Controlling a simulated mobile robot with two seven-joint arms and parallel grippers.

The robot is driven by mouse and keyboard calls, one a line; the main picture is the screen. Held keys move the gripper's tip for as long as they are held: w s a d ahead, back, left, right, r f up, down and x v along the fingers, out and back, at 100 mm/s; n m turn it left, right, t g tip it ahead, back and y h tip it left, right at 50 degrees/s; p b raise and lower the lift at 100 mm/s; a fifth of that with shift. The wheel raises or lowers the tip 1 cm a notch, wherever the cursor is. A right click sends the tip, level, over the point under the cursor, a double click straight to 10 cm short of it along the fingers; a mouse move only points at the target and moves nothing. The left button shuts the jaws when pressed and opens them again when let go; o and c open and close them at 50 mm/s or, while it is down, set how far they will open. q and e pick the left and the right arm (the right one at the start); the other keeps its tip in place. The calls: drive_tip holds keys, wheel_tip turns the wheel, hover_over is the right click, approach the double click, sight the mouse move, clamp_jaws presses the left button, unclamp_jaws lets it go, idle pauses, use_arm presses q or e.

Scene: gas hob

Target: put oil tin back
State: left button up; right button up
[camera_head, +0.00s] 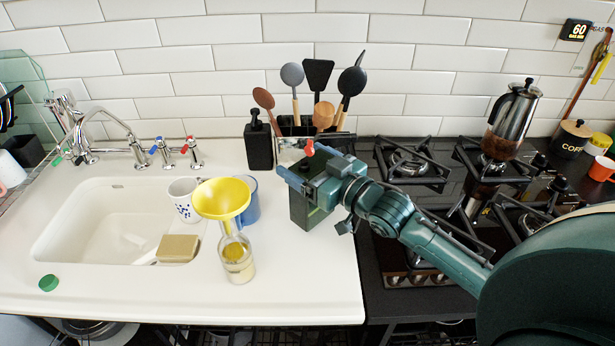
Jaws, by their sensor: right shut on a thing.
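The oil tin (303,212) is a dark green box on the right part of the white worktop, close to the hob's left edge. A red cap or spout (309,148) shows above it. My right gripper (318,182) is over the tin's upper part and shut on it, hiding much of its top. The tin looks upright; I cannot tell whether its base touches the worktop. My left gripper is not in view.
A glass bottle (238,262) with a yellow funnel (222,198) stands left of the tin, near a blue mug (251,207). A black bottle (258,148) and a utensil holder are behind. The gas hob (400,255) lies right.

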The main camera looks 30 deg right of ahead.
wheel_tip(320, 180, down, 3)
drive_tip(key=shift+r, duration=0.2)
drive_tip(key=shift+f, duration=0.2)
drive_tip(key=o, duration=1.5)
drive_tip(key=shift+o, duration=0.2)
drive_tip(key=v, duration=1.2)
